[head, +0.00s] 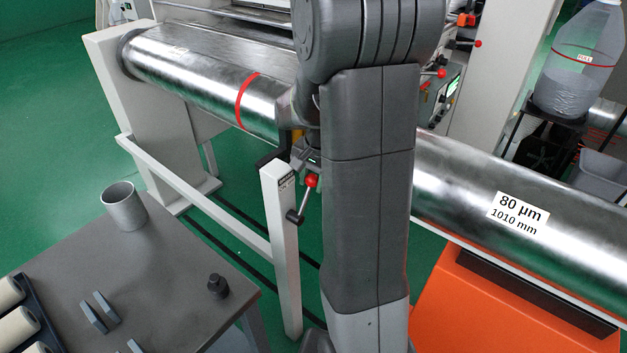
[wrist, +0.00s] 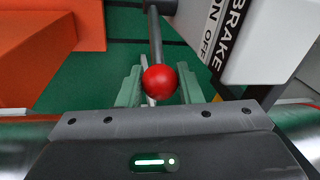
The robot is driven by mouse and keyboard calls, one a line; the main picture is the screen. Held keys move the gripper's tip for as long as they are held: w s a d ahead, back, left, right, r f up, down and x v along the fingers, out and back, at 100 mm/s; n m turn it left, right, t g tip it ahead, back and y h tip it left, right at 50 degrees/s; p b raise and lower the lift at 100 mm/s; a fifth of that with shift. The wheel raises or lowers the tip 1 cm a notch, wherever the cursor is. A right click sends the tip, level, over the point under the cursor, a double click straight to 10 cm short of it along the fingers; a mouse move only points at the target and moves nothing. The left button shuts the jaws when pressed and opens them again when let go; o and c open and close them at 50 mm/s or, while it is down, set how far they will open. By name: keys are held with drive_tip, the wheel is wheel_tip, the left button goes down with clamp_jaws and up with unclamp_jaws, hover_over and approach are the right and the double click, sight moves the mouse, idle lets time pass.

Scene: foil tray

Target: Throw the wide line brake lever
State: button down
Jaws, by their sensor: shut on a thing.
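The brake lever is a grey rod with a red ball knob (head: 311,181), mounted on a white post (head: 281,225). In the head view it slants up and right from its dark pivot (head: 295,216). My gripper (head: 309,168) is at the knob, largely hidden behind my arm. In the wrist view the red knob (wrist: 160,82) sits between the two greenish fingers (wrist: 160,88), which are closed on the lever at the knob. The rod runs away to the pivot at the top edge. Beside it, a label (wrist: 222,38) reads BRAKE, ON, OFF.
A large foil roll (head: 500,190) marked 80 µm, 1010 mm lies behind my arm, above an orange block (head: 500,305). A grey table (head: 150,265) with a cup (head: 123,206) stands front left. A white rail (head: 190,195) meets the post. Green floor is open at left.

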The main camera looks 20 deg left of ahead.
drive_tip(key=shift+s+a+r+t, duration=0.15)
drive_tip(key=shift+s+r+t, duration=0.1)
drive_tip(key=shift+s+t, duration=0.15)
drive_tip(key=c, duration=1.1)
unclamp_jaws()
drive_tip(key=shift+o, duration=0.3)
drive_tip(key=shift+w, duration=0.1)
